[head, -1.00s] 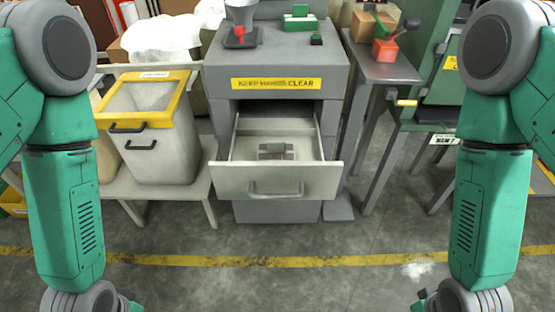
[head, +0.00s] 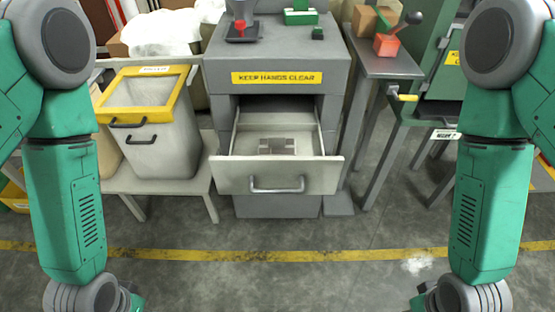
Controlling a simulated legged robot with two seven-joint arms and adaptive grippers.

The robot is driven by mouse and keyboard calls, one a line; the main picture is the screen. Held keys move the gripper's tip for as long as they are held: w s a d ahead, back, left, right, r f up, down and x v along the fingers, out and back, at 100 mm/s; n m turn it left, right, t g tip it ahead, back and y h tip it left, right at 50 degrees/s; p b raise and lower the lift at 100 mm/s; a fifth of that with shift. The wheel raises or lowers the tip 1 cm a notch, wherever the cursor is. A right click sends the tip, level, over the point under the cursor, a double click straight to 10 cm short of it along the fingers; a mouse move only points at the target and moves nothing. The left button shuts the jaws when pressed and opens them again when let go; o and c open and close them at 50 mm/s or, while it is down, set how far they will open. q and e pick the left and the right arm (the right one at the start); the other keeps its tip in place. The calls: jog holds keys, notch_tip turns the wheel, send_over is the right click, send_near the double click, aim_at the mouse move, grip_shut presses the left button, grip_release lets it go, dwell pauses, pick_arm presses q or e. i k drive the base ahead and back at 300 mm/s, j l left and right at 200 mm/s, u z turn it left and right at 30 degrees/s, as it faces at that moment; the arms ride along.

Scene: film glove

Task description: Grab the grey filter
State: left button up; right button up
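A small grey block-like object (head: 277,146), seemingly the grey filter, lies inside an open drawer (head: 232,176) of the grey machine. My left and right arms hang down at the two sides of the head view. Only small parts near the wrists show at the bottom edge, and the fingers of both grippers are out of the picture. Neither arm is near the drawer.
The grey machine (head: 277,55) carries a "keep hands clear" label. A yellow-rimmed bin (head: 160,150) stands on a low bench at left. The floor (head: 270,285) in front is clear, with a yellow line.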

aim_at(274, 145)
jog(key=z, duration=0.65)
jog(key=j+z, duration=0.35)
jog(key=j, duration=0.2)
jog(key=j+z, duration=0.35)
jog(key=j, duration=0.25)
jog(key=j+z, duration=0.35)
jog(key=j, duration=0.2)
jog(key=k+j, duration=0.1)
jog(key=j, duration=0.25)
jog(key=k+j, duration=0.1)
jog(key=j, duration=0.3)
jog(key=i+l, duration=0.4)
